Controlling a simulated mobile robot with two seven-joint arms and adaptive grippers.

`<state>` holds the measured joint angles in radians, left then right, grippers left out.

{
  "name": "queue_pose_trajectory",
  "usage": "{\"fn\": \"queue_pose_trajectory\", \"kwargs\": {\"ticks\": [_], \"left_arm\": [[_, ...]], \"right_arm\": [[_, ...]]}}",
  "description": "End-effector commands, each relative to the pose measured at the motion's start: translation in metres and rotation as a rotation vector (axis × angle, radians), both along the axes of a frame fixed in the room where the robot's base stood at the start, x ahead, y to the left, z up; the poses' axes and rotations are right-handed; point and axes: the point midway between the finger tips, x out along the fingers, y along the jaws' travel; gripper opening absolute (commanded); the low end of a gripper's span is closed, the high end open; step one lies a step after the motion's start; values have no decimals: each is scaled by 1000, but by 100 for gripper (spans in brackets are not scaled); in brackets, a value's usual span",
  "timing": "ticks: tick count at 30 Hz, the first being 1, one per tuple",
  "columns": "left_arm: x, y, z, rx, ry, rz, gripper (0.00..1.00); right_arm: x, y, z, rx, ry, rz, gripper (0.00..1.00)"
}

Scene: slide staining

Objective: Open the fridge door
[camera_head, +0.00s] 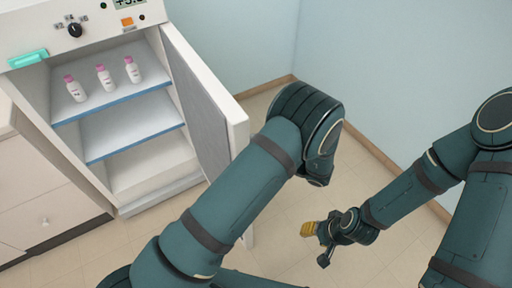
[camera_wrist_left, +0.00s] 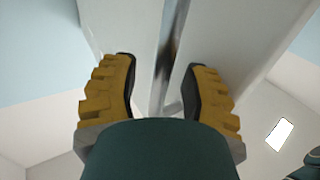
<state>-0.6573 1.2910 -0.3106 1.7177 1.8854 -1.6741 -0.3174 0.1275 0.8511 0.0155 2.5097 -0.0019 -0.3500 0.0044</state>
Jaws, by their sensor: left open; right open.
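The white fridge (camera_head: 155,194) stands at the left of the head view. Its door (camera_head: 204,104) is swung open toward the right, and the shelves inside show. My left arm covers part of the door's lower area, and my left gripper is hidden in that view. In the left wrist view my left gripper (camera_wrist_left: 160,78) is open. A narrow metallic strip (camera_wrist_left: 170,60) and pale panels show beyond and between its fingers; I cannot tell whether it touches them. My right gripper (camera_head: 316,245) is open and empty, low over the floor, right of the door.
Three pink-capped bottles (camera_head: 105,78) stand on the upper shelf (camera_head: 120,103). A knob (camera_head: 75,29) and an orange button (camera_head: 127,22) are on the panel above. White drawers (camera_head: 40,208) stand left. Pale walls enclose the floor (camera_head: 395,225) at right.

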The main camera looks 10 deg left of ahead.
Motion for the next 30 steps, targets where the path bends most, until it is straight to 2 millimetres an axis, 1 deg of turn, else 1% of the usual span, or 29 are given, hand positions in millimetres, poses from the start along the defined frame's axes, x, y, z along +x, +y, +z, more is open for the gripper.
{"fn": "queue_pose_trajectory", "kwargs": {"ticks": [5, 8, 11, 15, 21, 25, 30], "left_arm": [[0, -2, 1, 1, -2, 0, 46], [-2, -12, 1, 0, -3, -1, 46], [-5, -28, 0, -1, -3, -2, 46], [-11, -57, 0, 0, -3, -3, 46], [-20, -93, 0, 0, -2, -2, 46], [-23, -109, 0, 1, 0, -1, 46], [-25, -118, 0, 0, 0, -1, 46]], "right_arm": [[0, 0, 0, 0, 0, 0, 47], [0, 0, 0, 0, 0, 0, 47], [0, 0, 0, 0, 0, 0, 47], [0, 0, 0, 0, 0, 0, 47], [0, 0, 0, 0, 0, 0, 47], [0, 0, 0, 0, 0, 0, 47], [0, 0, 0, 0, 0, 0, 47]]}}
